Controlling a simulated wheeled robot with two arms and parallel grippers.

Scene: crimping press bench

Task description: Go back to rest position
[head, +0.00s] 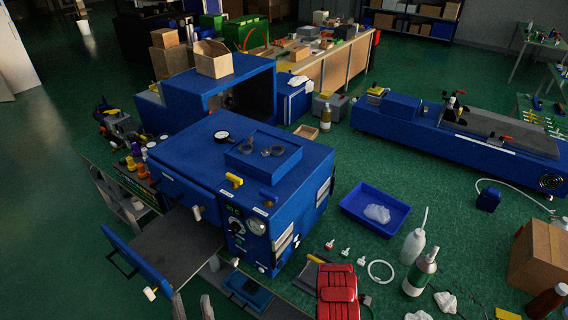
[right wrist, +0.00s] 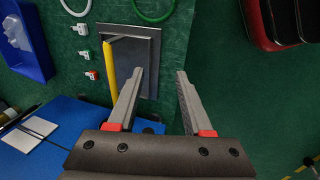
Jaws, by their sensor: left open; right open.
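My left gripper (head: 192,302) shows at the bottom edge of the head view, with two grey fingers pointing up and apart, nothing between them. It is just below the pulled-out grey drawer (head: 172,246) of the blue press (head: 190,160). My right gripper (right wrist: 161,74) shows in the right wrist view, with its grey fingers with red bases spread wide and empty. Past its left finger are a dark grey plate (right wrist: 150,75) and a yellow bar (right wrist: 109,70). I cannot make out the right gripper in the head view.
A blue tray (head: 346,208) holding a clear bag lies right of the press. A red case (head: 337,290), white bottles (head: 413,246) and a cardboard box (head: 540,255) crowd the lower right. A long blue machine (head: 390,120) stands behind. Green floor (head: 50,190) is open at left.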

